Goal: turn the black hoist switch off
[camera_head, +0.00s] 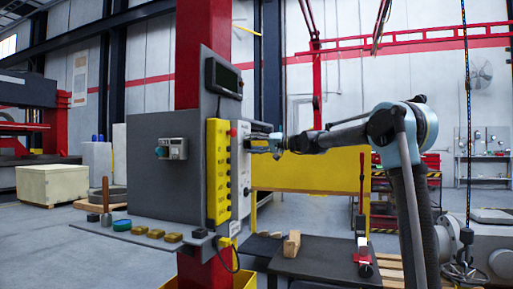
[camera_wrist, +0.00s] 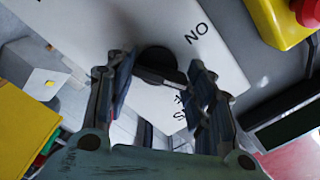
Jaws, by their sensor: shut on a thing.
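The black hoist switch (camera_wrist: 157,60) is a round black knob with a narrow handle on a white panel (camera_wrist: 95,28) in the wrist view. Part of the lettering "NO" shows beside it. My gripper (camera_wrist: 162,75) has one finger on each side of the handle and is shut on it. In the head view, my gripper (camera_head: 264,143) reaches left to the light panel (camera_head: 240,175) on the side of the grey board. The switch itself is hidden there by my gripper.
A yellow control box (camera_head: 218,172) with black buttons stands left of the panel. A red button (camera_wrist: 308,10) on yellow is close by in the wrist view. A dark screen (camera_head: 224,78) is above. A shelf (camera_head: 145,236) with small objects juts out below.

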